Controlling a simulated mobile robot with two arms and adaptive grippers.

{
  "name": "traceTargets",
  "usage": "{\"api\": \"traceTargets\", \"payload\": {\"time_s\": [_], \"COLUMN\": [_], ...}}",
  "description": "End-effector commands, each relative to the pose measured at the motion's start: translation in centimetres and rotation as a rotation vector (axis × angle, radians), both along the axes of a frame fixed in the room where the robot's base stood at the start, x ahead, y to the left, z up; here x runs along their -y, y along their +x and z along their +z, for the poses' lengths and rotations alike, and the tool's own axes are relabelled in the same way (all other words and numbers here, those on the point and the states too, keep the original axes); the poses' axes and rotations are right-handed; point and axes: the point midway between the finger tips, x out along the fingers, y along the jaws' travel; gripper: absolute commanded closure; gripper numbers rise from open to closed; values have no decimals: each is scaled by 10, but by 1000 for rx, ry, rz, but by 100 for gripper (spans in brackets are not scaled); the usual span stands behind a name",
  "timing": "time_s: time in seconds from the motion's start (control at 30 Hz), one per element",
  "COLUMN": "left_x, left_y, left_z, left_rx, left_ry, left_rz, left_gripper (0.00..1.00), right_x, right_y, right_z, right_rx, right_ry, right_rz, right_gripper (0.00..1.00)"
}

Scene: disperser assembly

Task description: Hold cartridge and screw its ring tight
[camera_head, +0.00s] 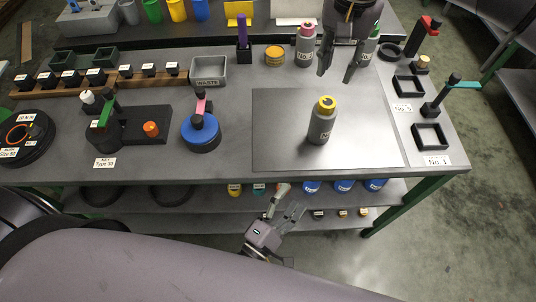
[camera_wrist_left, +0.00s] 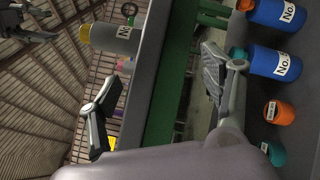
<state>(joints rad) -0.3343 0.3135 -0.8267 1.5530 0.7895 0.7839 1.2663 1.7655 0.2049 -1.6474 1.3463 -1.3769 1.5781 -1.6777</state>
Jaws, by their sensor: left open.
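The cartridge is a grey bottle (camera_head: 320,128) with a yellow ring (camera_head: 325,102) on top. It stands upright on the dark mat (camera_head: 275,130), and no gripper touches it. It also shows sideways in the left wrist view (camera_wrist_left: 112,38). My left gripper (camera_head: 291,199) is open and empty, low in front of the table's front edge. Its two spread fingers show in the left wrist view (camera_wrist_left: 157,68). My right gripper (camera_head: 337,76) is above the table behind the cartridge, fingers apart and pointing down, with nothing between them. Part of it shows at the upper left of the left wrist view.
A pink-topped grey bottle (camera_head: 305,48) and a green-topped one stand behind, near my right gripper. A blue round fixture (camera_head: 201,131) is left of the mat. Black square frames (camera_head: 430,136) line the right side. Blue bottles (camera_head: 344,185) stand on the lower shelf.

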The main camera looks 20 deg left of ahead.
Motion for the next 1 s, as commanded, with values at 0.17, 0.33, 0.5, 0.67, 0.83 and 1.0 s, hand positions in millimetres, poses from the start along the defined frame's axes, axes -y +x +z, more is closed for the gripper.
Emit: {"api": "traceTargets", "payload": {"time_s": [0.17,0.33,0.5,0.67,0.83,1.0], "left_x": [-34,-58,-67,-69,-61,-43], "left_y": [18,39,46,48,60,85], "left_z": [55,80,101,111,112,113], "left_rx": [-129,-343,-517,-599,-611,-607], "left_ry": [-471,-732,-898,-966,-983,-984], "left_rz": [-77,-204,-283,-312,-314,-314], "left_gripper": [27,27,27,27,27,27], "right_x": [0,0,0,0,0,0], "right_y": [0,0,0,0,0,0], "right_z": [0,0,0,0,0,0], "right_rx": [0,0,0,0,0,0], "right_ry": [0,0,0,0,0,0], "right_rz": [0,0,0,0,0,0], "right_gripper": [67,67,67,67,67,67]}}
